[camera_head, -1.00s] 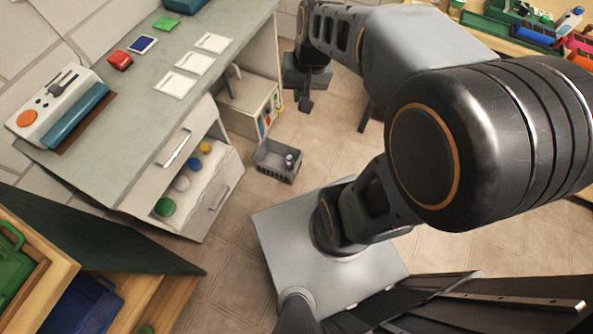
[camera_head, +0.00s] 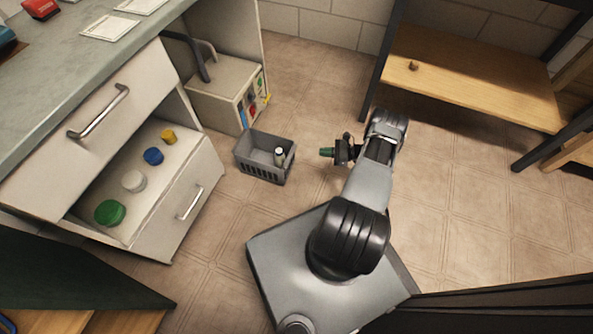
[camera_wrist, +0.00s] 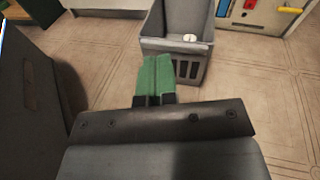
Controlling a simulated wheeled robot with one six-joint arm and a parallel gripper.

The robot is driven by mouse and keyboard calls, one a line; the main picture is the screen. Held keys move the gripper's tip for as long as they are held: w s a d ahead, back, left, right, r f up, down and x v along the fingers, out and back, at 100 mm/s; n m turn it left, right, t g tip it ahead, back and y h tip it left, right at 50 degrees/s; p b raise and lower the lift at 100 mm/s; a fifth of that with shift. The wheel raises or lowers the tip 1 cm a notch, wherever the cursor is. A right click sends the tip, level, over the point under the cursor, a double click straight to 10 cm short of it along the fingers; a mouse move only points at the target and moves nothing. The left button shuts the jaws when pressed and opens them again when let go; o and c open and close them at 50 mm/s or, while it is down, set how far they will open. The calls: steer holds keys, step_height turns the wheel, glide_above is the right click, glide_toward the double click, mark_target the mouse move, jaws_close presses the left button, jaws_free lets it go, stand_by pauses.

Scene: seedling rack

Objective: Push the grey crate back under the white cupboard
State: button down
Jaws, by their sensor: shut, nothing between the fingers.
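The grey crate (camera_head: 264,172) stands upright on the floor, with a small bottle-like item (camera_head: 279,156) in it. The white cupboard (camera_head: 150,222) is to its left under the grey counter, its lower drawer pulled out. The crate is on open floor in front of it. My gripper (camera_head: 327,152) is low over the floor to the right of the crate, its green fingers shut and empty, pointing at the crate with a small gap. In the wrist view the shut fingers (camera_wrist: 155,75) overlap the near wall of the crate (camera_wrist: 200,58).
The open drawer (camera_head: 160,198) holds several coloured round items. A low white box (camera_head: 228,95) with coloured parts on its front stands just behind the crate. A wooden bench (camera_head: 470,85) is at back right. The floor right of my gripper is clear.

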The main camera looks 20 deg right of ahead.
step_height(320, 180, down, 10)
steer(key=s+m+t+b, duration=0.3)
steer(key=w+a+h+b, duration=0.1)
steer(key=w+a+b, duration=0.1)
steer(key=w+a, duration=0.7)
steer(key=shift+w+a+m+t, duration=0.15)
steer(key=shift+a+m+t, duration=0.15)
steer(key=shift+a+t, duration=0.1)
